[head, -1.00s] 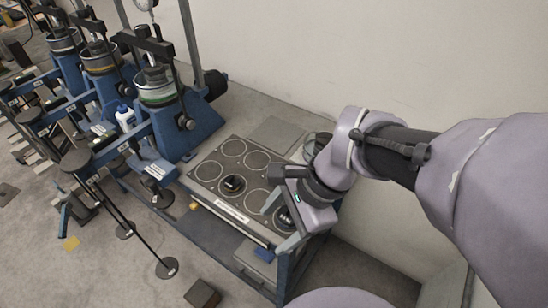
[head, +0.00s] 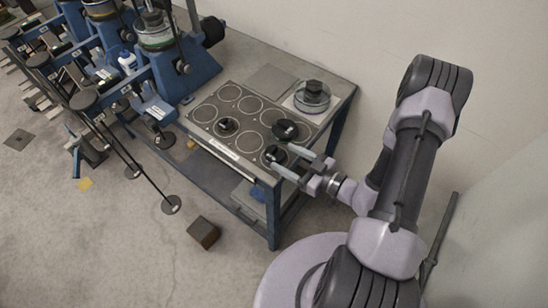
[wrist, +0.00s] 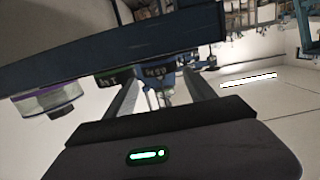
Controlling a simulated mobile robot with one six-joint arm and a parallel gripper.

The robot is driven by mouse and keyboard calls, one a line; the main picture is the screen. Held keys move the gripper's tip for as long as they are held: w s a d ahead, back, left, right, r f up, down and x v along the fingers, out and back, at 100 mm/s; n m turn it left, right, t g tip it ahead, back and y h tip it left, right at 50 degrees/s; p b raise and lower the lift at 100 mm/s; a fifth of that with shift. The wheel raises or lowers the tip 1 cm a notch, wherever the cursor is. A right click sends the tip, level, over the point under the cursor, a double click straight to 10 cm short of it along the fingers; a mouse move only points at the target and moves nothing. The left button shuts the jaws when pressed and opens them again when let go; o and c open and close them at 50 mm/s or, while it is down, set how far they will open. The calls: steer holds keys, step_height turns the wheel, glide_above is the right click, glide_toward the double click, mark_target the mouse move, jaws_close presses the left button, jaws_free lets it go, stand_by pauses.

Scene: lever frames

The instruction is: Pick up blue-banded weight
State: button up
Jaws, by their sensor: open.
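Several dark round weights sit on the grey plate (head: 242,146) with ringed places. One weight (head: 274,155) is at the plate's near right corner, one (head: 286,130) is behind it, and one (head: 227,126) is further left. No blue band can be made out on any of them. My gripper (head: 281,158) reaches in from the right, its open fingers pointing at the near corner weight, which is at or just between the fingertips. In the wrist view, a dark weight (wrist: 158,72) shows between the two fingers, with another (wrist: 112,78) beside the left finger. Contact cannot be told.
A glass dish (head: 312,97) with a dark top stands at the bench's back right; it shows purple-rimmed in the wrist view (wrist: 45,100). Blue presses (head: 180,60) line the left. A brown block (head: 204,232) lies on the floor.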

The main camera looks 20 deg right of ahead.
mark_target(272, 153)
steer(key=shift+x, duration=1.15)
steer(key=b+x, duration=0.1)
steer(key=x, duration=0.2)
steer(key=b+x, duration=0.1)
steer(key=x, duration=0.1)
steer(key=shift+a+f+b, duration=0.3)
steer(key=shift+f+b, duration=0.05)
steer(key=shift+f, duration=0.05)
steer(key=shift+w, duration=0.15)
steer(key=shift+r, duration=0.15)
steer(key=shift+c, duration=0.2)
jaws_close()
step_height(272, 153, up, 10)
steer(key=p, duration=0.5)
step_height(272, 153, up, 3)
steer(key=p, duration=0.4)
